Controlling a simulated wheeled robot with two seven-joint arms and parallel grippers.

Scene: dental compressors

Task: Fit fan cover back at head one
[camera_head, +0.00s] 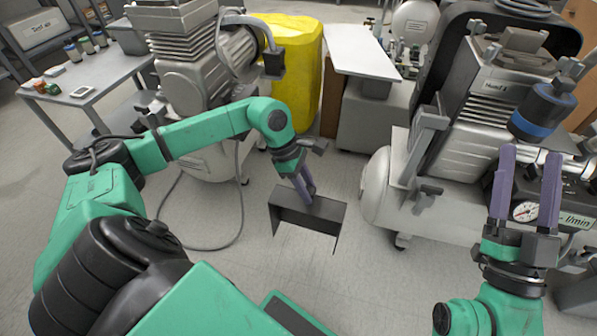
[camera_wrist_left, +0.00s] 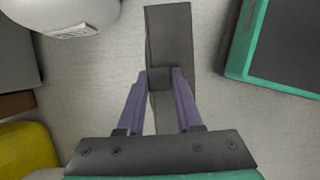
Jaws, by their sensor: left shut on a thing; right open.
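The fan cover, a dark grey bent sheet part (camera_head: 310,213), hangs above the floor in the middle of the head view. My left gripper (camera_head: 308,196) is shut on its upper edge. The left wrist view also shows the cover (camera_wrist_left: 168,35) between the purple fingers (camera_wrist_left: 159,78). A compressor head labelled "Head 1" (camera_head: 480,125) stands on a pale tank at the right, apart from the cover. My right gripper (camera_head: 525,190) is open and empty in front of that compressor, its fingers pointing up in the picture.
The pale tank (camera_head: 376,187) and a grey upright bracket (camera_head: 425,140) stand right of the held cover. A pressure gauge (camera_head: 525,211) shows between my right fingers. Another compressor (camera_head: 190,75), a yellow bin (camera_head: 295,65) and a side table (camera_head: 85,85) stand behind. Floor around the cover is clear.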

